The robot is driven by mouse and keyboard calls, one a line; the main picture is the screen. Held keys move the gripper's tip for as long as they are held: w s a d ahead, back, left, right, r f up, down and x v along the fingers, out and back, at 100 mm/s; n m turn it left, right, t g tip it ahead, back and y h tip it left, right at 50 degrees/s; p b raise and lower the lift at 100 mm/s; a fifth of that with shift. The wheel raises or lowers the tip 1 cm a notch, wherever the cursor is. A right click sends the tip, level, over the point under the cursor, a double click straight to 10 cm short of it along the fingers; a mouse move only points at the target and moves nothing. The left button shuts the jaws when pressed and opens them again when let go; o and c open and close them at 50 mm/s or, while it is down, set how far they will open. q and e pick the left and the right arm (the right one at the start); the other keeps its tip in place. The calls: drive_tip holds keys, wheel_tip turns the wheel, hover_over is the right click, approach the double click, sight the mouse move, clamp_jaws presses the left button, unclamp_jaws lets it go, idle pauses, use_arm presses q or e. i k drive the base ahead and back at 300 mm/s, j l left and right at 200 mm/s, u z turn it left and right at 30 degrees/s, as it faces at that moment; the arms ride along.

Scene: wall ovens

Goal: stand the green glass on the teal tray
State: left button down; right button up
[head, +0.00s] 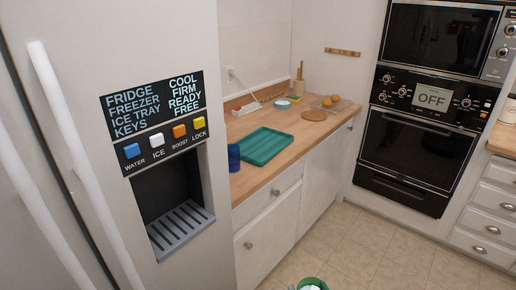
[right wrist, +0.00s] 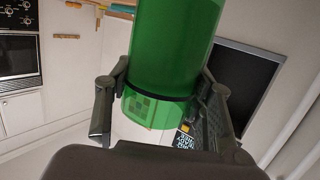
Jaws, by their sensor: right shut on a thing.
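The green glass (right wrist: 172,45) fills the middle of the right wrist view. My right gripper (right wrist: 165,76) is shut on it, with one finger on each side. In the head view the round green rim of the glass (head: 311,284) shows at the bottom edge, in front of the counter and lower in the picture than the tray. The rest of it is cut off there. The teal tray (head: 266,146) lies flat on the wooden counter and looks empty. My left gripper is not in view.
A dark blue cup (head: 234,157) stands by the tray's left end, close to the fridge (head: 170,60). Farther back on the counter are a power strip (head: 246,106), a blue-white bowl (head: 283,104), a round board (head: 314,115) and orange items on a rack (head: 331,101).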

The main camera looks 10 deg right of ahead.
sight(262, 146)
drive_tip(key=i+l+u, duration=0.15)
drive_tip(key=i+l, duration=0.25)
drive_tip(key=i+l+u, duration=0.1)
drive_tip(key=i+l, duration=0.35)
drive_tip(key=i+l+u, duration=0.15)
drive_tip(key=i+l, duration=0.2)
drive_tip(key=l, duration=0.15)
drive_tip(key=i+l+u, duration=0.1)
drive_tip(key=i+l, duration=0.3)
drive_tip(key=l, duration=0.1)
